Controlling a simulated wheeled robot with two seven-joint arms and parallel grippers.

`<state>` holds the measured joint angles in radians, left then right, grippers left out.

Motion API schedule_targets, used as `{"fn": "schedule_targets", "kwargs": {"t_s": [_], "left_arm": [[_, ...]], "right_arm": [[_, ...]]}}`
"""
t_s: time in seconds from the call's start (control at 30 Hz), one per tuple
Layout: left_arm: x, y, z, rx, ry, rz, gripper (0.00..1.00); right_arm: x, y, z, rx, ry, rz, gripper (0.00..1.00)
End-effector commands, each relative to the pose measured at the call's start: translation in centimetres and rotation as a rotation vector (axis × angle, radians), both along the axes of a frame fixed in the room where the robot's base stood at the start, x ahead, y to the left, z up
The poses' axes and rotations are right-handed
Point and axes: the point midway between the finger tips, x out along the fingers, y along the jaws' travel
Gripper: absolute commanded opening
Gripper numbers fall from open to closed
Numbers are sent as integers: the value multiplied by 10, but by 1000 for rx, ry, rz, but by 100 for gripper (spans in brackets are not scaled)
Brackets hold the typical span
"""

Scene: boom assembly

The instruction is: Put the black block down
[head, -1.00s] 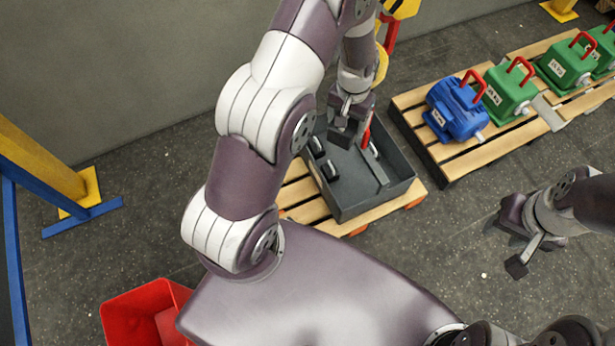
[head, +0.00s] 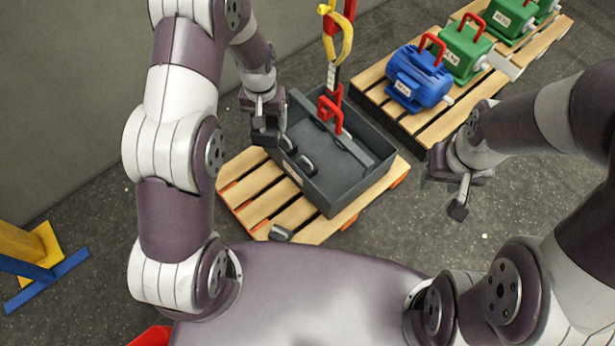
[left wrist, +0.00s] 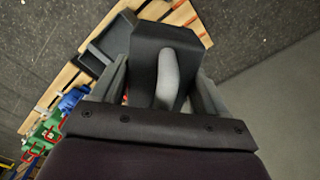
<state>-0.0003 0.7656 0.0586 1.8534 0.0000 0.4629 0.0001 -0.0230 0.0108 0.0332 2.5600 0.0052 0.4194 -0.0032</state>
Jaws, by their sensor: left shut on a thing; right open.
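My left gripper (head: 266,132) is at the left rim of the grey tray (head: 345,200). In the left wrist view it is shut on a black block (left wrist: 148,45) with a grey rounded strip, which sits between the two fingers. The held block is mostly hidden by the gripper in the head view. Two similar dark blocks, one (head: 289,145) behind the other (head: 305,162), are along the tray's left side. Another dark block (head: 281,233) lies on the pallet's near edge. My right gripper (head: 455,195) is open and empty, right of the tray.
The tray stands on a wooden pallet (head: 255,205) with bare slats at left. A red hook (head: 331,108) on a yellow hoist piece (head: 337,40) hangs over the tray.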

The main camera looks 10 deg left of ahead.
Motion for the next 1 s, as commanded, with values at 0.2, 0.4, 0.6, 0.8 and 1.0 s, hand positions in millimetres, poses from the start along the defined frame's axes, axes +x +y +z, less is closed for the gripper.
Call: {"fn": "schedule_targets", "kwargs": {"t_s": [0.2,0.4,0.6,0.8,1.0], "left_arm": [[12,0,-90,0,-9,0,0],[22,0,-160,0,-10,0,0],[31,0,-231,0,-10,0,0],[41,0,-301,0,-11,0,0],[49,0,-370,0,-10,-10,0]], "right_arm": [[0,0,-95,0,0,0,43],[0,0,-170,0,0,0,43],[0,0,-244,0,0,0,43],[-1,0,-318,0,0,0,43],[-1,0,-391,0,0,0,43]]}}
